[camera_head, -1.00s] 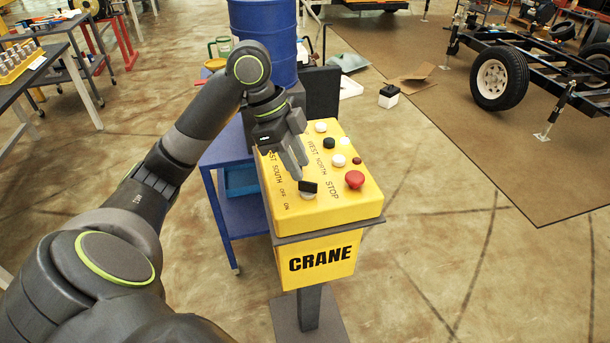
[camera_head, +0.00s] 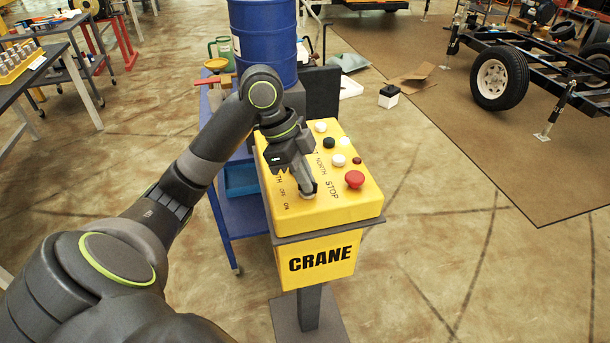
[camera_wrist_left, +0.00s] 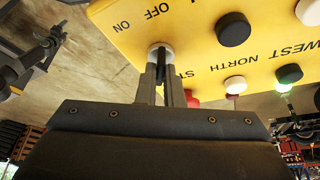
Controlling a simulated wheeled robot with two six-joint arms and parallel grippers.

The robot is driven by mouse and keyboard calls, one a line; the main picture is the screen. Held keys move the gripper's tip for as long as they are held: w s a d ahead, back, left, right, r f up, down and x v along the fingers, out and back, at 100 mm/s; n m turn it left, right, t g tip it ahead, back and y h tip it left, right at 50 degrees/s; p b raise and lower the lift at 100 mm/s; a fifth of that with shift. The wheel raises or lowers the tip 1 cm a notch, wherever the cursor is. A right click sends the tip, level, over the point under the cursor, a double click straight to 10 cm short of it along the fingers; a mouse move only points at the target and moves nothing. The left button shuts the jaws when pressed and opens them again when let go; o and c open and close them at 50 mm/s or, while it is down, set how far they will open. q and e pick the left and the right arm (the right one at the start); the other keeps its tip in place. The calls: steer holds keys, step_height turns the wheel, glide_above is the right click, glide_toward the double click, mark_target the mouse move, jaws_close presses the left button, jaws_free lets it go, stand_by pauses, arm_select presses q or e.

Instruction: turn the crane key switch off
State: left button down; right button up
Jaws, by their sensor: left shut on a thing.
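The yellow crane control box (camera_head: 345,207) stands on a grey post, with CRANE on its front. The key switch (camera_head: 308,195) sits near its front left, beside the OFF and ON labels. My left gripper (camera_head: 305,188) is at the switch, with its jaws shut on the switch's dark key. The switch's pale round base (camera_wrist_left: 160,48) shows in the left wrist view, with the fingers (camera_wrist_left: 160,72) over it. The fingers hide most of the key, so I cannot tell which label it points to. My right gripper is not in view.
A red stop button (camera_head: 355,179) is right of the switch. White and black buttons (camera_head: 338,160) lie behind it. A blue cart (camera_head: 228,215) and blue barrel (camera_head: 264,45) stand behind and left of the box.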

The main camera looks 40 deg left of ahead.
arm_select(q)
steer(key=shift+r+n+p, duration=0.2)
steer(key=shift+n+p, duration=0.2)
steer(key=shift+p, duration=0.35)
steer(key=n+t+y+p, duration=0.1)
steer(key=n+p, duration=0.3)
steer(key=p, duration=0.1)
steer(key=n+t+y+p, duration=0.1)
steer(key=n+p, duration=0.3)
steer(key=p, duration=0.1)
steer(key=shift+s+d+r+t, duration=0.1)
steer(key=shift+s+d+t, duration=0.1)
steer(key=shift+t, duration=0.2)
steer(key=shift+n+y+p, duration=0.6)
steer(key=shift+n+p, duration=0.6)
steer(key=shift+p, duration=0.05)
steer(key=shift+f+n+p, duration=0.2)
steer(key=shift+n+p, duration=0.1)
steer(key=shift+n, duration=0.1)
steer(key=c, duration=1.6)
jaws_free()
steer(key=shift+f, duration=0.1)
steer(key=shift+o, duration=0.2)
steer(key=shift+y, duration=0.3)
